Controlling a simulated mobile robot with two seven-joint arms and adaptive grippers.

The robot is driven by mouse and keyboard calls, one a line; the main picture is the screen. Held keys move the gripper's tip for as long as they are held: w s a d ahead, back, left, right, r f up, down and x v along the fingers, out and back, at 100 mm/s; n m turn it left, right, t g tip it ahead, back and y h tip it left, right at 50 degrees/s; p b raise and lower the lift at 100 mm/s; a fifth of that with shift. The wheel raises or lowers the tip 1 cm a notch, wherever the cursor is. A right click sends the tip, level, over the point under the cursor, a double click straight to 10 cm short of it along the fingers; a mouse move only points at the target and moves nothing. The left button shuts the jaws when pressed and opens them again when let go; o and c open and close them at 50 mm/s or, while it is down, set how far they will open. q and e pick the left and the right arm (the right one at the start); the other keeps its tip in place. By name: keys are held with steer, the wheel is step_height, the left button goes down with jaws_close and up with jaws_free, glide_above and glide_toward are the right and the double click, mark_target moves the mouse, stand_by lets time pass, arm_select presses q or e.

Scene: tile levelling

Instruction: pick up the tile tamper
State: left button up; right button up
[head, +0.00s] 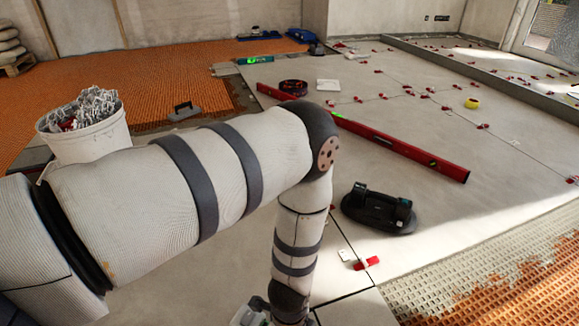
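The tile tamper, seemingly the black oval-based tool with a handle on top (378,212), lies on the light grey tiles right of centre. My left arm crosses the picture from the left, bends at the centre and runs down to the bottom edge. Its wrist is left of the tamper and apart from it. The fingers of my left gripper are below the picture edge, so their state is hidden. My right arm and gripper do not show.
A long red level (418,157) lies behind the tamper. A white bucket of clips (88,140) stands at left. A red wedge (366,263) lies in front of the tamper. Orange matting (510,270) is at lower right. Yellow tape (472,103) lies farther back.

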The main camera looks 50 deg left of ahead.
arm_select(q)
steer(key=shift+f, duration=0.25)
steer(key=shift+c, duration=0.3)
jaws_close()
steer(key=shift+r, duration=0.15)
